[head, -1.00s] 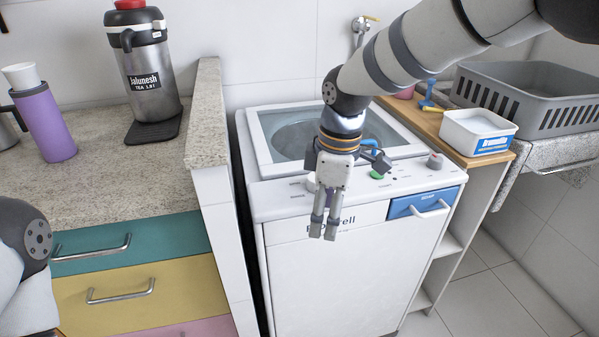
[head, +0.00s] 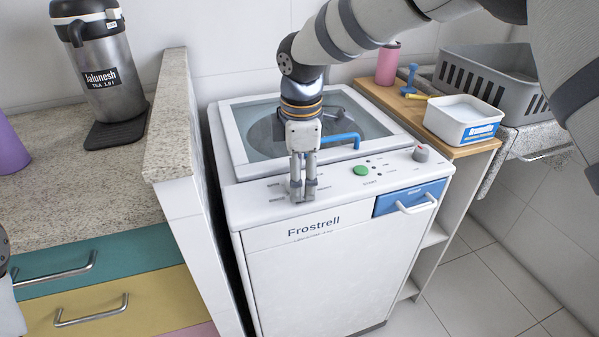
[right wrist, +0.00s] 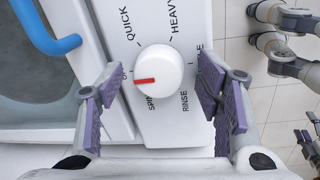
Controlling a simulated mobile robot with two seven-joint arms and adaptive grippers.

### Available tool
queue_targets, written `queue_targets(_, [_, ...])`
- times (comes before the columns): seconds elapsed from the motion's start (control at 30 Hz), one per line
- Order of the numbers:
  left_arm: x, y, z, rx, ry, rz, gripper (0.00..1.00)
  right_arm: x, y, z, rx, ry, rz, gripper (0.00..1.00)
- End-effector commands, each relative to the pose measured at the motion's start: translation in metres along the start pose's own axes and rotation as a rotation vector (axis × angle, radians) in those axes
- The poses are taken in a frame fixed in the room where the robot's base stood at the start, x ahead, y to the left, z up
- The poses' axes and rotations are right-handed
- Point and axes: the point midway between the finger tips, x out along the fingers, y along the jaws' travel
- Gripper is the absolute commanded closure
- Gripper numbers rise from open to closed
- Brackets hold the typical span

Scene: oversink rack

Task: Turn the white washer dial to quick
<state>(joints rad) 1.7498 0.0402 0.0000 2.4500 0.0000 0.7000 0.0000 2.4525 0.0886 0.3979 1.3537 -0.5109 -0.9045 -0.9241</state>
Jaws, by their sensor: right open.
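The washer (head: 310,270) stands in the middle of the head view. Its white dial (right wrist: 159,70) shows clearly in the right wrist view, with a red pointer aimed left at a label mostly covered by a finger. QUICK is printed at its upper left, HEAVY at upper right, RINSE at lower right and a partly hidden SPIN at lower left. My right gripper (head: 303,191) points down over the control panel and hides the dial in the head view. In the right wrist view its open fingers (right wrist: 165,98) stand either side of the dial, apart from it.
A blue lid handle (head: 340,139) lies close by my right gripper. A green button (head: 361,171), a grey knob (head: 421,153) and a blue drawer (head: 410,198) are further right. A stone counter wall (head: 172,115) rises on the left, and a white tub (head: 463,118) stands on the right shelf.

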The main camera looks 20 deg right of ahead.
Motion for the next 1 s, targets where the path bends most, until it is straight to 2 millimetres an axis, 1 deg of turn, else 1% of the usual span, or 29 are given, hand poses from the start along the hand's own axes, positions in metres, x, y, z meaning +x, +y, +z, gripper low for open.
queue_targets(0.17, [-0.0002,0.0,-0.0002,0.0,0.001,0.0,0.33,0.0,-0.0001,0.0001,0.0,0.0,0.0,0.4])
queue_targets(0.27, [-0.0002,0.0,-0.0002,0.0,0.001,0.0,0.33,-0.0001,-0.0001,0.0001,0.0,0.0,0.0,0.61])
queue_targets(0.3, [-0.0002,0.0,-0.0002,0.0,0.001,0.0,0.33,-0.0001,-0.0001,0.0001,0.0,0.0,0.0,0.7])
queue_targets(0.4, [-0.0001,0.0,-0.0001,0.0,0.0,0.0,0.33,-0.0001,-0.0002,0.0001,0.0,0.0,-0.001,0.89])
queue_targets(0.63, [-0.0006,0.0,-0.0005,0.0,0.002,0.0,0.33,-0.0001,-0.0004,0.0001,0.01,-0.002,-0.001,0.89])
queue_targets(0.77, [-0.0021,0.0001,-0.0015,0.0,0.007,0.0,0.33,-0.0004,-0.0007,0.0,0.046,-0.006,-0.001,0.89])
queue_targets(1.0, [-0.0073,0.0003,-0.005,0.0,0.023,0.001,0.33,-0.0013,-0.0008,-0.0007,0.203,-0.022,0.001,0.89])
